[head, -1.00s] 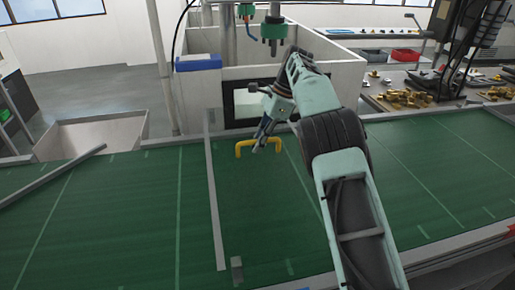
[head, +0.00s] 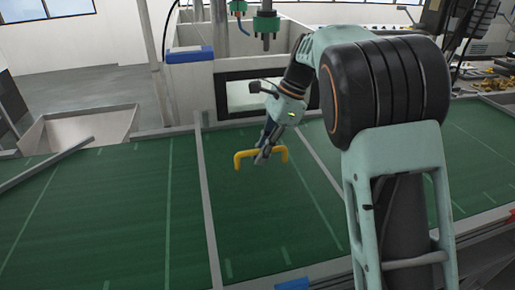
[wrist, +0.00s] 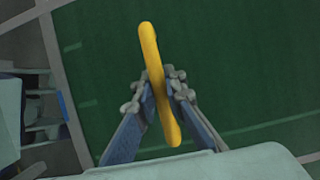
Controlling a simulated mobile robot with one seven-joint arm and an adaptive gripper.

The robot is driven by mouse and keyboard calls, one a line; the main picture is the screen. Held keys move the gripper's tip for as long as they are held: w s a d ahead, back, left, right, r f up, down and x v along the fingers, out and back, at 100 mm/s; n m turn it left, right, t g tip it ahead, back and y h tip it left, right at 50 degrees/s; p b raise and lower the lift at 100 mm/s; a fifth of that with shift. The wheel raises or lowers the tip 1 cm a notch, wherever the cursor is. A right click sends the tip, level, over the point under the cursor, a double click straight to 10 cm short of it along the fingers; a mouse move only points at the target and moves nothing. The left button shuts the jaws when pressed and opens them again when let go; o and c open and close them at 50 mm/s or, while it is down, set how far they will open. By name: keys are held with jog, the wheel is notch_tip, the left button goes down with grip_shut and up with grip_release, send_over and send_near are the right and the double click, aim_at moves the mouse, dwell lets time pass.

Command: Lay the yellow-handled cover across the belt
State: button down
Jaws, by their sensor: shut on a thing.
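The yellow handle (head: 246,155) of the cover is a U-shaped bar above the green belt (head: 100,215), near the belt's far side. My gripper (head: 264,156) is shut on the middle of this bar. In the wrist view the handle (wrist: 153,75) runs lengthwise between the two fingers of my gripper (wrist: 160,90), with both ends free. I cannot make out the cover's plate apart from the green surface, nor whether it touches the belt.
Grey strips (head: 206,200) cross the belt on both sides of the handle. Behind stands a pale housing with a dark-framed opening (head: 250,95) and a hanging green fitting (head: 264,24). A blue box (head: 190,54) is at the upper left. An open pale bin (head: 85,128) lies beyond the belt.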

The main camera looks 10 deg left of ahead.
jog(key=shift+s+d+r+b, duration=0.1)
jog(key=shift+s+d, duration=0.2)
jog(key=shift+s, duration=0.4)
jog(key=shift+s+d+r+b, duration=0.15)
jog(key=shift+s+d, duration=0.2)
jog(key=shift+s, duration=0.3)
jog(key=shift+s+d+f+b, duration=0.1)
jog(key=shift+s+d, duration=0.2)
jog(key=shift+s, duration=0.4)
jog(key=shift+w+r, duration=0.15)
jog(key=shift+r, duration=0.1)
notch_tip(320, 180, up, 5)
jog(key=p, duration=0.9)
send_over(251, 148)
jog(key=d, duration=0.1)
jog(key=shift+d+f, duration=0.1)
jog(key=shift+f, duration=0.05)
jog(key=shift+w+a+p, duration=0.3)
jog(key=shift+w+p, duration=0.25)
jog(key=shift+p, duration=0.2)
jog(key=shift+f, duration=1.05)
jog(key=shift+f+b, duration=1.65)
jog(key=shift+f, duration=0.75)
jog(key=shift+s+d, duration=0.1)
jog(key=shift+s, duration=0.15)
